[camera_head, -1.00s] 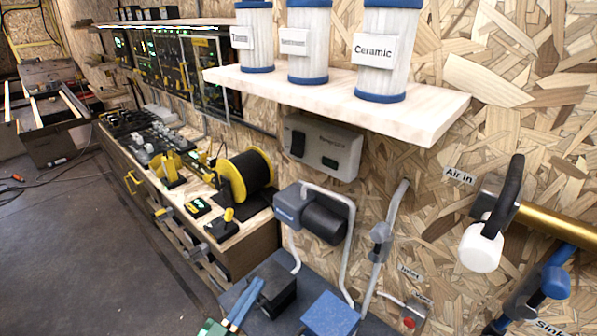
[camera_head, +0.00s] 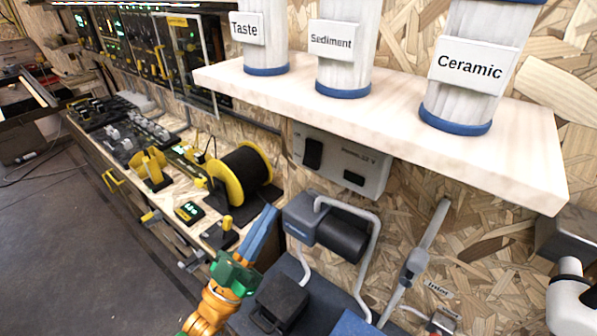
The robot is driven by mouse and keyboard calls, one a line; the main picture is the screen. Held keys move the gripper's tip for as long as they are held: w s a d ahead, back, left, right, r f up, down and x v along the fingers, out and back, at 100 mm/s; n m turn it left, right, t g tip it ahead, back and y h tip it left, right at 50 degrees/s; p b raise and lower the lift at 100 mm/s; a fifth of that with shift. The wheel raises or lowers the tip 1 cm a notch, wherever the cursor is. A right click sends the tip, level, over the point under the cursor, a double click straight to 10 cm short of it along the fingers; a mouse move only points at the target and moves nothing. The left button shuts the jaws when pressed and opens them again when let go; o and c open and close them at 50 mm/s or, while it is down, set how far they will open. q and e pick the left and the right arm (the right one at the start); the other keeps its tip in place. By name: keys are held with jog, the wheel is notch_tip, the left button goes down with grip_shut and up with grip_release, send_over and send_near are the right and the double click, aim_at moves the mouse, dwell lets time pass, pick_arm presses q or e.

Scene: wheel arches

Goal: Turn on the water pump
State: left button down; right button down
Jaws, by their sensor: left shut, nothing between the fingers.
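The pump (camera_head: 343,240), a dark cylinder with a grey-blue box end, is on the wall below the shelf, with grey pipes running from it. Above it a grey control box (camera_head: 371,175) carries a black rocker switch (camera_head: 313,153) on its left and a small dark element (camera_head: 353,178) on its right. I cannot tell the switch's position. My left gripper (camera_head: 270,212), with blue fingers and a green body on an orange arm, points up, left of the pump and below the control box. It is shut and empty, apart from the switch. My right gripper is out of view.
A wooden shelf (camera_head: 400,128) overhangs the control box and holds Taste, Sediment and Ceramic filters. A yellow-ended black spool (camera_head: 245,172) stands on the bench at left. A grey pipe and valve (camera_head: 415,260) are right of the pump. A dark box (camera_head: 282,302) sits low near my arm.

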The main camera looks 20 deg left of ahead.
aim_at(311, 159)
pick_arm(q)
jog(key=x, duration=0.3)
jog(key=f+p+x, duration=0.1)
jog(key=x, duration=0.2)
jog(key=w+p+x, duration=0.1)
jog(key=x, duration=0.2)
jog(key=shift+d+f, duration=0.25)
jog(key=shift+f, duration=0.15)
jog(key=shift+w+d+f, duration=0.1)
jog(key=shift+w+d, duration=0.05)
jog(key=shift+w, duration=0.35)
jog(key=shift+s, duration=0.1)
